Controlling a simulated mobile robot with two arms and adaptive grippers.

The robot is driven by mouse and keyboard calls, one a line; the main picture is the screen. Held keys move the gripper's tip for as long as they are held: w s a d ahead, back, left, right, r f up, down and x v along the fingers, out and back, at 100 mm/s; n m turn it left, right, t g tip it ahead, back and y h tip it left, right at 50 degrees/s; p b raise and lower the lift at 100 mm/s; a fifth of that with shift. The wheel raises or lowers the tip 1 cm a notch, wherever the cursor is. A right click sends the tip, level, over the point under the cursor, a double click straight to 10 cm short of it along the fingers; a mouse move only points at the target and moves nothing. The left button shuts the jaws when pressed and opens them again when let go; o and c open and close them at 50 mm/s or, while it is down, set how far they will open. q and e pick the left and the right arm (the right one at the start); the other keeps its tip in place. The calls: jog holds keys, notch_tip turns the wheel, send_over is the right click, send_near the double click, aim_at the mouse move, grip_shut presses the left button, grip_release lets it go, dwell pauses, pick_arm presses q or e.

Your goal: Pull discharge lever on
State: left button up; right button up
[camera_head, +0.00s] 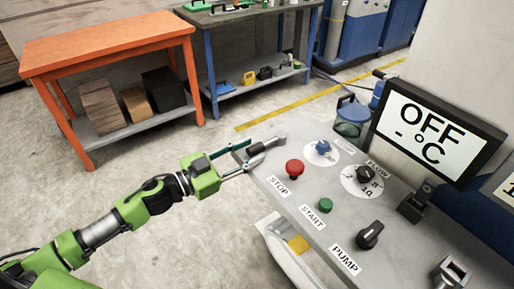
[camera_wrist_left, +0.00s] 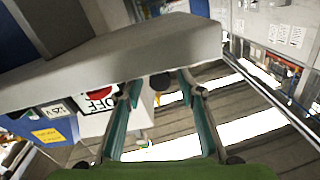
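The discharge lever (camera_head: 267,145), with a dark handle and a grey end, is at the far left corner of the grey control panel (camera_head: 400,240). My left gripper (camera_head: 243,158) comes in from the left and is beside this lever. In the left wrist view the gripper (camera_wrist_left: 160,88) has its two green fingers spread apart. A dark round end (camera_wrist_left: 160,82), likely the lever's, shows between the fingertips; I cannot tell whether they touch it. My right gripper is out of view.
The panel carries a red STOP button (camera_head: 294,168), a green START button (camera_head: 325,205), a blue knob (camera_head: 323,147), a FLOW knob (camera_head: 365,174) and a PUMP knob (camera_head: 370,235). A display (camera_head: 436,135) reads OFF. An orange table (camera_head: 105,48) stands behind. Open floor lies left of the panel.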

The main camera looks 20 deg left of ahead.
aim_at(258, 147)
pick_arm(q)
jog(key=shift+x, duration=1.5)
grip_shut()
